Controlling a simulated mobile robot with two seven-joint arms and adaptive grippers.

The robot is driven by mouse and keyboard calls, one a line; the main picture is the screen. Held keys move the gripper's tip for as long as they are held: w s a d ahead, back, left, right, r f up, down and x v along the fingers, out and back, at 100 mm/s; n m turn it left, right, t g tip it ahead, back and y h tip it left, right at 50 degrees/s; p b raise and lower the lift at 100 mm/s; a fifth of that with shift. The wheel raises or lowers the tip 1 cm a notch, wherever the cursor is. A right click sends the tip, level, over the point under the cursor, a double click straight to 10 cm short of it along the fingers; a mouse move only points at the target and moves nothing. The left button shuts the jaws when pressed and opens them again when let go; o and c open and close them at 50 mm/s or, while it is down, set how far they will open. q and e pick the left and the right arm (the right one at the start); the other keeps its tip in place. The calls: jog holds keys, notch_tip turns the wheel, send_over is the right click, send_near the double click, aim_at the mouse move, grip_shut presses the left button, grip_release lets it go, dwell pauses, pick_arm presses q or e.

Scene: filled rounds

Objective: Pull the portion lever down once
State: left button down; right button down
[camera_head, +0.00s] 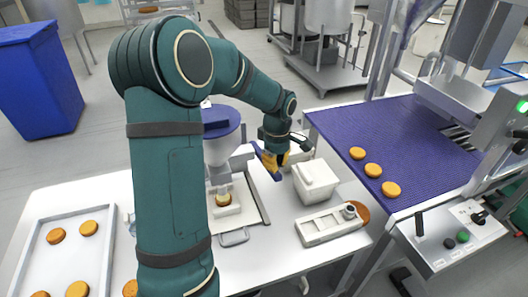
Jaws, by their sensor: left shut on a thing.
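The depositor (222,150) stands on the white table, with a blue-rimmed funnel on top, partly hidden behind my left arm. A filled round (223,199) sits under its nozzle. The portion lever (277,176), a blue bar, shows at the depositor's right side. My left gripper (271,162) reaches it from above and is shut on it; yellow parts show at the jaws, and the exact contact is small and partly hidden. My right gripper is not in view.
A tray (42,266) of rounds lies at left. A purple conveyor (408,139) carries several rounds. A control panel (454,236) is at lower right.

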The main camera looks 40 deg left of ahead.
pick_arm(q)
jog(key=shift+r+p, duration=2)
jog(key=shift+r, duration=1)
jog(key=shift+f, duration=0.1)
